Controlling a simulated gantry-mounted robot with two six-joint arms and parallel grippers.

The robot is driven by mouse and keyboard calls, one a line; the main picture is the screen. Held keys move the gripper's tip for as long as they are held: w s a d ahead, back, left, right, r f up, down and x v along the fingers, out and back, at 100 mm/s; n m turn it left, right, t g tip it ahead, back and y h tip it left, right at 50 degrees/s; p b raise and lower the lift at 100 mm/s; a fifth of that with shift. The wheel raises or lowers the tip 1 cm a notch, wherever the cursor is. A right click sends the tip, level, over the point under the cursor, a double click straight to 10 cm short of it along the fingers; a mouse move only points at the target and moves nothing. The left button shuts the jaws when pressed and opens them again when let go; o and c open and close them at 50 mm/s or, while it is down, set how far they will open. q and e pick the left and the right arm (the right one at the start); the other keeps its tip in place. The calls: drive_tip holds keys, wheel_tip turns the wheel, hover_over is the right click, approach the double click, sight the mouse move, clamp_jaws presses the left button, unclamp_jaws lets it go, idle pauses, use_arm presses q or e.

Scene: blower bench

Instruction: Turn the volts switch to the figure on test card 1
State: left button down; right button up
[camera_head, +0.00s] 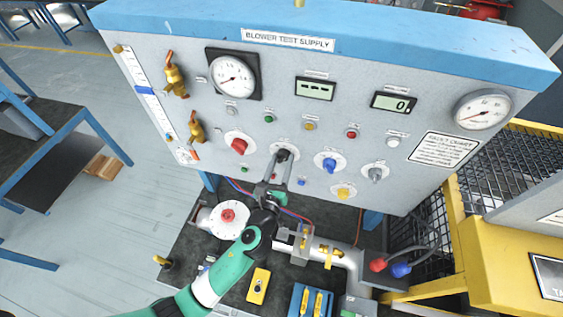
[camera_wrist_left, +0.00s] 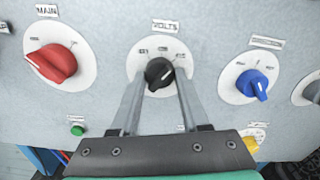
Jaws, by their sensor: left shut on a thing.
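The volts switch (camera_wrist_left: 159,74) is a black knob on a white round dial under a VOLTS label, with small figures around its upper edge that are too small to read surely. It also shows in the head view (camera_head: 284,154), partly covered by my gripper. My left gripper (camera_wrist_left: 160,80) has one finger on each side of the knob and is shut on it; in the head view the gripper (camera_head: 282,160) reaches up to the panel from below. The knob's exact pointing is hard to tell. I cannot pick out test card 1. My right gripper is not in view.
The red MAIN knob (camera_wrist_left: 52,63) is left of the volts switch and a blue knob (camera_wrist_left: 252,84) is right of it. A yellow knob (camera_head: 343,192) and a grey knob (camera_head: 375,172) are further right. A fault chart (camera_head: 444,150) is on the panel (camera_head: 300,75).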

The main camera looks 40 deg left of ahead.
use_arm(q)
drive_tip(key=n+b, duration=0.1)
drive_tip(key=n, duration=0.5)
drive_tip(key=shift+b, duration=0.4)
drive_tip(key=shift+n, duration=0.4)
drive_tip(key=shift+c, duration=2)
unclamp_jaws()
drive_tip(key=shift+d, duration=0.1)
drive_tip(key=b+v, duration=0.1)
drive_tip(key=v, duration=1)
drive_tip(key=shift+s+d, duration=0.15)
drive_tip(key=shift+s, duration=0.1)
